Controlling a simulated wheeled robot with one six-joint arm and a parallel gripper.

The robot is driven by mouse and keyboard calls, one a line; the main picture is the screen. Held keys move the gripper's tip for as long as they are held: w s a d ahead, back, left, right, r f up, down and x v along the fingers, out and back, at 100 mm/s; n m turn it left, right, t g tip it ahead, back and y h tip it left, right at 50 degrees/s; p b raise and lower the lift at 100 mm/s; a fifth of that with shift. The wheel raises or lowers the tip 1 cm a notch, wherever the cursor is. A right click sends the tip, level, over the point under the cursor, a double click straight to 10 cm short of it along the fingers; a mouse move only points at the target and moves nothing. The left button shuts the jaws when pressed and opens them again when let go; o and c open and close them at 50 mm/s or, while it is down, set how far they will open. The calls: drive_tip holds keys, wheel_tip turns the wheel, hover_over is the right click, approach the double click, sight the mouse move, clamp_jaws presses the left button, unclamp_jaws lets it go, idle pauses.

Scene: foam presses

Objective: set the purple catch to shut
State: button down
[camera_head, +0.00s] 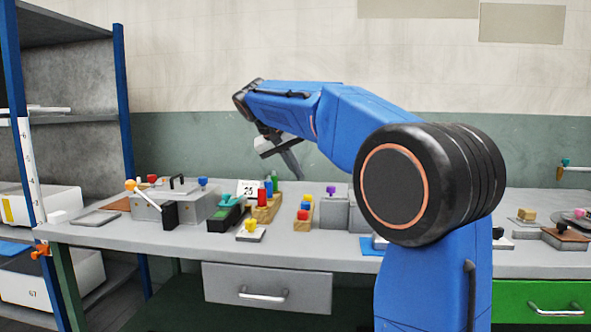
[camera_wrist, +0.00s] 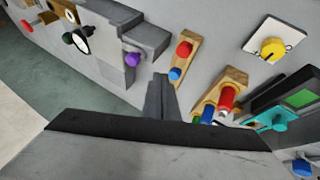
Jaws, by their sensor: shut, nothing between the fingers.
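A purple knob (camera_head: 331,190), which I take for the purple catch, sits by the upper left of a grey block (camera_head: 334,215) on the bench in the head view. In the wrist view the purple knob (camera_wrist: 132,59) shows beside the grey block (camera_wrist: 128,28), up and left of my fingers. Whether the catch is open or shut I cannot tell. My gripper (camera_head: 298,174) hangs above the bench, left of the purple knob and apart from it. Its fingers (camera_wrist: 163,82) are together and empty.
A wooden block (camera_head: 302,223) with coloured pegs stands just left of the grey block. Another peg rack (camera_head: 264,211), a yellow knob on a plate (camera_head: 250,232) and a teal-handled device (camera_head: 226,216) stand further left. A grey box (camera_head: 180,203) with a white lever stands beyond them.

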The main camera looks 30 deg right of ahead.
sight(333, 189)
drive_tip(key=x, duration=0.6)
drive_tip(key=shift+d+f, duration=0.1)
drive_tip(key=shift+d, duration=0.05)
drive_tip(key=shift+s+d+f, duration=0.1)
drive_tip(key=shift+s+d, duration=0.1)
drive_tip(key=shift+d, duration=0.45)
drive_tip(key=shift+s+d, duration=0.2)
drive_tip(key=shift+d, duration=0.5)
drive_tip(key=shift+s+d+f, duration=0.1)
drive_tip(key=shift+s+d, duration=0.15)
drive_tip(key=shift+d, duration=0.4)
drive_tip(key=shift+s+d, duration=0.55)
drive_tip(key=shift+d, duration=0.25)
drive_tip(key=shift+s+d, duration=0.55)
drive_tip(key=shift+d, duration=0.25)
